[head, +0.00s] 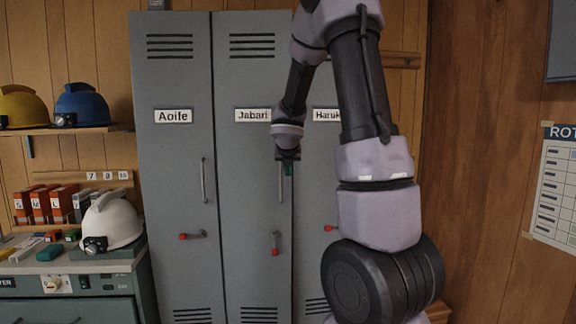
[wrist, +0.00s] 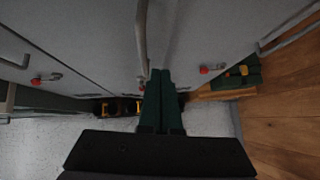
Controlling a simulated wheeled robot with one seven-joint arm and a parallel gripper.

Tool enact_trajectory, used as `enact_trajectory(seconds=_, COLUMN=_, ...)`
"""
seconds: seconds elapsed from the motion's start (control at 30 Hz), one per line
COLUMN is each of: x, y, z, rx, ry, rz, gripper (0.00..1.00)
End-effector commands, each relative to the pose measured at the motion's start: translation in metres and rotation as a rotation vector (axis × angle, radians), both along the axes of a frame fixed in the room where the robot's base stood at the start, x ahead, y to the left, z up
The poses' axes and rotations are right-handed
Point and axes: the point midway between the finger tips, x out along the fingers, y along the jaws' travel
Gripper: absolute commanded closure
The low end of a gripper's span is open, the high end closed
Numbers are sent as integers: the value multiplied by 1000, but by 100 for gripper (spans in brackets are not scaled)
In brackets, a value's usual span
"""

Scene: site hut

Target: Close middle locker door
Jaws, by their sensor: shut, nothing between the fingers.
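The middle locker door (head: 245,180), labelled Jabari, stands between the Aoife and Haruk doors. It looks close to flush; I cannot tell whether a narrow gap is left at its right edge. Its vertical bar handle (head: 280,184) also shows in the wrist view (wrist: 141,35). Its red-tipped latch (head: 275,244) points down, while the latches on either side lie level. My gripper (head: 288,168) is shut and empty, pointing down by the door's right edge at handle height. In the wrist view its dark green fingers (wrist: 161,78) are together beside the handle; contact is unclear.
The left locker door (head: 172,190) looks shut. My arm hides much of the right locker door (head: 312,180). A counter with a white helmet (head: 110,222) stands at left, below a shelf with two helmets. In the wrist view, a yellow-and-black item (wrist: 112,107) lies low near the lockers.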

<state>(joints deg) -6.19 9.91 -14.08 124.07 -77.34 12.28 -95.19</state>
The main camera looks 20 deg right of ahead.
Motion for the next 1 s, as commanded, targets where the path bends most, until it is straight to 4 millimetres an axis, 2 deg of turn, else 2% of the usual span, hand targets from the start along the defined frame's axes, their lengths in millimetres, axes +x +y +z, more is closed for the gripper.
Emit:
enact_trajectory(seconds=0.03, x=5, y=-2, z=-7, rx=-2, ry=5, rz=2, gripper=100)
enact_trajectory(seconds=0.27, x=21, y=-10, z=-24, rx=-2, ry=3, rz=1, gripper=100)
enact_trajectory(seconds=0.6, x=51, y=-25, z=-24, rx=0, ry=0, rz=-3, gripper=100)
enact_trajectory(seconds=1.0, x=58, y=-27, z=-23, rx=0, ry=0, rz=0, gripper=100)
